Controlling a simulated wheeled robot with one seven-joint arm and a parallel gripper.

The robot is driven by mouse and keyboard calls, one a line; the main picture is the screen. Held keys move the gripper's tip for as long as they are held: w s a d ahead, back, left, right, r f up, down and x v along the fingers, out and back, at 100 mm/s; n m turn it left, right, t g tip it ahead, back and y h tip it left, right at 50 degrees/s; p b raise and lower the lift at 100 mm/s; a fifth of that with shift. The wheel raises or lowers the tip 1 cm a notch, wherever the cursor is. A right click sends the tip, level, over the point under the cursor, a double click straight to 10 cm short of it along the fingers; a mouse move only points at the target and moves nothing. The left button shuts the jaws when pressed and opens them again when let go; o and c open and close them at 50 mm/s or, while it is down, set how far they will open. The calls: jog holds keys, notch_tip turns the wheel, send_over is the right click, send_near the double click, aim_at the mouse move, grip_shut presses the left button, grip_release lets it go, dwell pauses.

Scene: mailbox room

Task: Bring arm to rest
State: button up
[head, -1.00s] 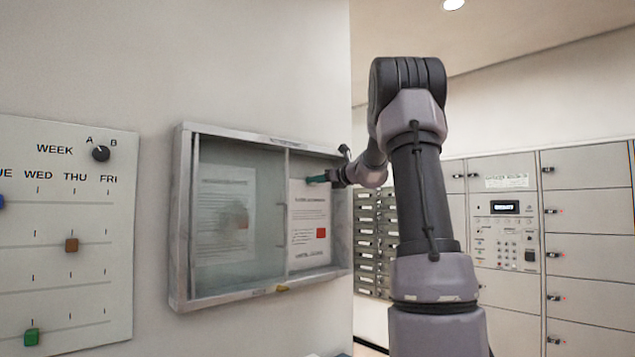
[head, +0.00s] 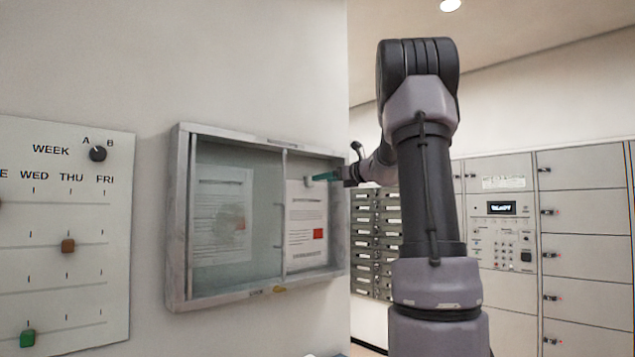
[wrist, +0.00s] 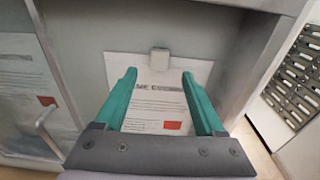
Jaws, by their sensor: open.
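My gripper (head: 326,176) shows in the head view at the right half of the wall-mounted notice case (head: 180,215). Its green fingers are also in the wrist view (wrist: 160,95), spread apart with nothing between them. Beyond them a white notice with a red square (wrist: 150,112) hangs under a small grey clip (wrist: 159,59). The notice also shows in the head view (head: 305,250). My arm rises in front of the head camera and bends toward the case. I cannot tell the exact gap between the fingertips and the notice.
A weekly board (head: 65,210) with sliders and a knob (head: 98,153) is on the wall at left. Small mailboxes (head: 376,235) and large lockers (head: 585,205) with a keypad panel (head: 503,235) stand at right. The case frame and a glass pane's handle (wrist: 45,117) are close to my gripper.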

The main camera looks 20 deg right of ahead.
jog(key=v, duration=0.5)
jog(key=s+a+f+n+g, duration=0.45)
jog(key=s+a+n, duration=0.35)
jog(key=a, duration=0.2)
jog(key=s+a+f+n+g, duration=0.3)
jog(key=s+a+f+n, duration=0.2)
jog(key=s+a+n, duration=0.3)
jog(key=s+a+f+n+h, duration=0.1)
jog(key=s+f+n+h, duration=0.1)
jog(key=s+f+n, duration=0.3)
jog(key=s+a+f+n+g+h, duration=0.1)
jog(key=s+f+n, duration=0.4)
jog(key=s, duration=0.5)
jog(key=shift+a+f+n+h, duration=0.25)
jog(key=shift+n+h, duration=0.15)
jog(key=shift+n, duration=0.6)
jog(key=shift+g, duration=0.25)
